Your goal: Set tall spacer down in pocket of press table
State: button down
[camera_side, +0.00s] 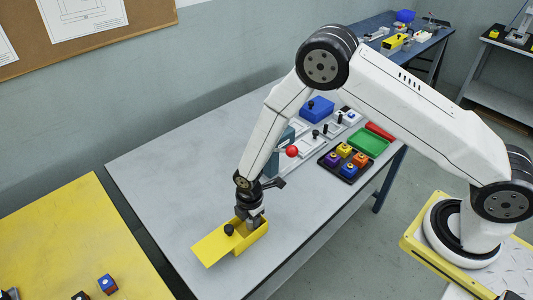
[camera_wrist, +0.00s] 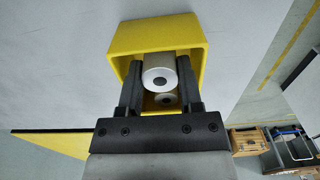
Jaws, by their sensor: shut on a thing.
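A yellow box (camera_side: 262,239) stands open on the grey bench, and my gripper (camera_side: 252,218) reaches down into it. In the wrist view, the black fingers (camera_wrist: 159,72) are inside the yellow box (camera_wrist: 125,40), on either side of a silver cylinder with a dark bore, which appears to be the tall spacer (camera_wrist: 152,62). The fingers are shut on it. A second silver cylinder (camera_wrist: 165,101) lies close by it in the box. A teal press (camera_side: 298,128) with a red lever ball (camera_side: 292,152) stands farther back, partly behind my arm; its pocket is not visible.
A black tray (camera_side: 345,163) of coloured blocks, a green tray (camera_side: 368,142) and a blue box (camera_side: 317,108) are farther back. The bench's left side is clear.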

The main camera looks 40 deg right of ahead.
jog(key=shift+r, duration=3)
jog(key=shift+r, duration=0.1)
